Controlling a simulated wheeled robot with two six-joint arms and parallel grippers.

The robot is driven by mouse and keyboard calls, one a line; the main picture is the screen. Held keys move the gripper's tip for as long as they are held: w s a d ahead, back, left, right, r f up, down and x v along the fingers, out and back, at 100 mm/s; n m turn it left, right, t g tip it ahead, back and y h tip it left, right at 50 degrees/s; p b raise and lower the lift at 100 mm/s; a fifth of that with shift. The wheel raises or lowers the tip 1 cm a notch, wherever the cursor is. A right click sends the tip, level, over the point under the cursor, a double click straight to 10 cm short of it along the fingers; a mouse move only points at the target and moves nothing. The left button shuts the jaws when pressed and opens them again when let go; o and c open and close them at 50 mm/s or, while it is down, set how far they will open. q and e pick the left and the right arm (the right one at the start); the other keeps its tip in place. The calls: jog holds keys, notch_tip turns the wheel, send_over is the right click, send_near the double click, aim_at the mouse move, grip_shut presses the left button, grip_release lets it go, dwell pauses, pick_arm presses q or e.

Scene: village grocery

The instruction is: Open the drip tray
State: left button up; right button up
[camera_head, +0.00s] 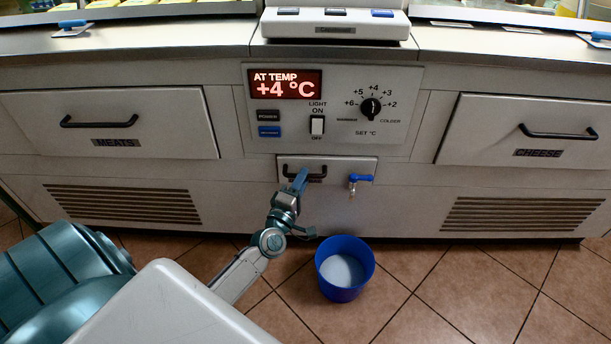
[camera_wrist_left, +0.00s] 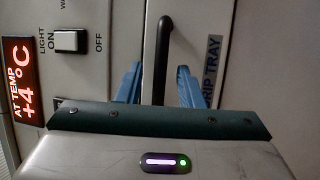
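The drip tray (camera_head: 342,163) is a small white drawer front below the control panel, with a black bar handle (camera_head: 318,176). It looks flush with the cabinet front. My left gripper (camera_head: 300,181) is at the left part of this handle. In the left wrist view, its two blue fingers (camera_wrist_left: 161,87) stand open on either side of the black handle (camera_wrist_left: 162,50), with a visible gap on each side. The "DRIP TRAY" label (camera_wrist_left: 211,68) is partly hidden by the right finger. My right gripper is not in view.
A blue tap (camera_head: 359,180) sits at the tray front's right end, above a blue bucket (camera_head: 345,293) on the tiled floor. The control panel (camera_head: 340,135) is above. Floor right of the bucket is clear.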

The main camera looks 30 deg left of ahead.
pick_arm(q)
jog(key=shift+x, duration=1.05)
jog(key=shift+f, duration=0.1)
grip_shut()
jog(key=shift+s, duration=0.1)
